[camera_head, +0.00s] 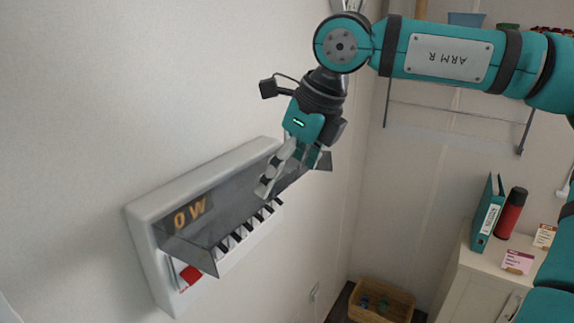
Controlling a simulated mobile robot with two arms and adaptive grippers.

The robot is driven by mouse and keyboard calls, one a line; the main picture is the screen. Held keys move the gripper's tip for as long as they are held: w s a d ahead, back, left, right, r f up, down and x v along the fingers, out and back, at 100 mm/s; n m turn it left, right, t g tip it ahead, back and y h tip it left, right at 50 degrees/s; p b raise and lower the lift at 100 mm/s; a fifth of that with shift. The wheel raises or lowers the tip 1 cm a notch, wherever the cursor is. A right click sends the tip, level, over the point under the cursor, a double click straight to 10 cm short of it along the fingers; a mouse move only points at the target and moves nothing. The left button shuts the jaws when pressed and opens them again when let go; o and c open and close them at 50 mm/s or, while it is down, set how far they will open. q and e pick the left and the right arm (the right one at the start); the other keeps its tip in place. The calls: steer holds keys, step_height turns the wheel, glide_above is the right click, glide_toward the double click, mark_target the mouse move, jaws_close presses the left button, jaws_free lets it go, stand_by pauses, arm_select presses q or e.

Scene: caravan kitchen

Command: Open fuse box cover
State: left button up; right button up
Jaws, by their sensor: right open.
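The fuse box (146,212) is a white, long box on the wall at the left. Its cover (233,212) is a dark see-through panel. It stands tilted out from the box front, hinged along the upper side, with its lower edge away from the box. Black switches (236,237) and a red switch (190,275) show below it. My right gripper (279,181) is open at the cover's right end. One pale finger lies over the panel; the other is partly hidden. I cannot tell whether the fingers touch the cover. My left gripper is not in view.
A wall rack (455,133) hangs at the back right. A cabinet (478,280) at the right holds a teal binder (487,213), a red and black flask (511,214) and small cards (517,262). A wicker basket (381,300) sits on the floor. Space before the box's lower side is clear.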

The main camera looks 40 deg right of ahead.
steer(key=c, duration=1.6)
steer(key=f+b, duration=0.1)
steer(key=b, duration=0.2)
steer(key=s+f+t+b, duration=0.1)
steer(key=b, duration=0.1)
steer(key=f+t+b, duration=0.1)
steer(key=b, duration=0.2)
steer(key=shift+s+d+y+b, duration=0.3)
steer(key=shift+s+b, duration=0.05)
steer(key=shift+r, duration=0.15)
steer(key=o, duration=1.6)
